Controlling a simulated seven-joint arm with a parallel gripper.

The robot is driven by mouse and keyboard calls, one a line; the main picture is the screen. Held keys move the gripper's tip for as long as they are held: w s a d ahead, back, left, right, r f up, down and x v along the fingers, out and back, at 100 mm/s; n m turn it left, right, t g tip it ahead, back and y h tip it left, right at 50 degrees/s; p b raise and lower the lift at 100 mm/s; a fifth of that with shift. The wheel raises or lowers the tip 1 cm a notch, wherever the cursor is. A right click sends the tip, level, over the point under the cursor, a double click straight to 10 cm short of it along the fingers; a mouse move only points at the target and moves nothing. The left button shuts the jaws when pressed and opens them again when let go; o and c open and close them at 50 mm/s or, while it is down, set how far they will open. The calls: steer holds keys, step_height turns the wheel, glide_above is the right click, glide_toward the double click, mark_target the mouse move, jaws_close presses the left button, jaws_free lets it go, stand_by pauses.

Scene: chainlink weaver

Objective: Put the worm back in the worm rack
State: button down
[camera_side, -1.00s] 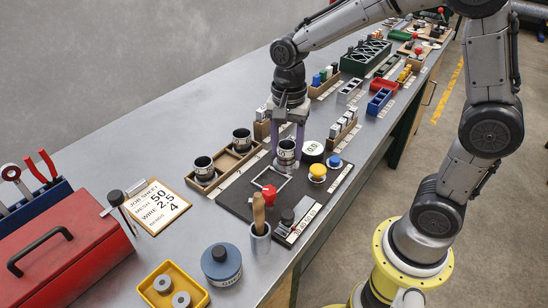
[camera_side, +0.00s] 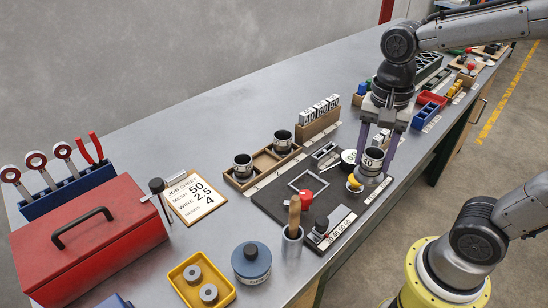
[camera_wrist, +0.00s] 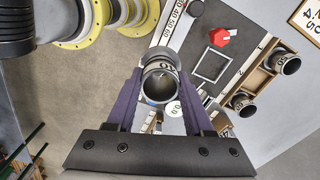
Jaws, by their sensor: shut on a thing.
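The worm (camera_side: 373,161) is a short, hollow dark cylinder with a pale band marked 40. My gripper (camera_side: 382,145), with purple fingers, is shut on it over the right part of the dark panel; any gap below is hard to judge. In the wrist view the worm (camera_wrist: 160,82) sits between the fingertips of my gripper (camera_wrist: 160,85), open end showing. The wooden worm rack (camera_side: 263,162) lies left of the gripper, with one dark cylinder (camera_side: 243,165) near its left end, another (camera_side: 283,141) near its right end, and bare space between. The rack also shows at right in the wrist view (camera_wrist: 262,83).
The dark panel carries a red knob (camera_side: 306,199), a white round dial (camera_side: 349,157) and a yellow button (camera_side: 355,183) close to the worm. A wooden holder of numbered blocks (camera_side: 319,117) stands behind the rack. A cup with a wooden-handled tool (camera_side: 293,235) stands in front.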

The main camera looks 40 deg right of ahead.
stand_by(0.4)
steer(key=shift+w+r, duration=0.3)
steer(key=shift+w, duration=0.05)
steer(key=w+a, duration=0.2)
steer(key=w, duration=2.3)
steer(key=shift+w+f, duration=0.6)
steer(key=shift+f, duration=1.75)
steer(key=shift+w+f, duration=0.55)
steer(key=shift+f, duration=1.8)
steer(key=shift+w+f, duration=0.6)
steer(key=shift+f, duration=1.75)
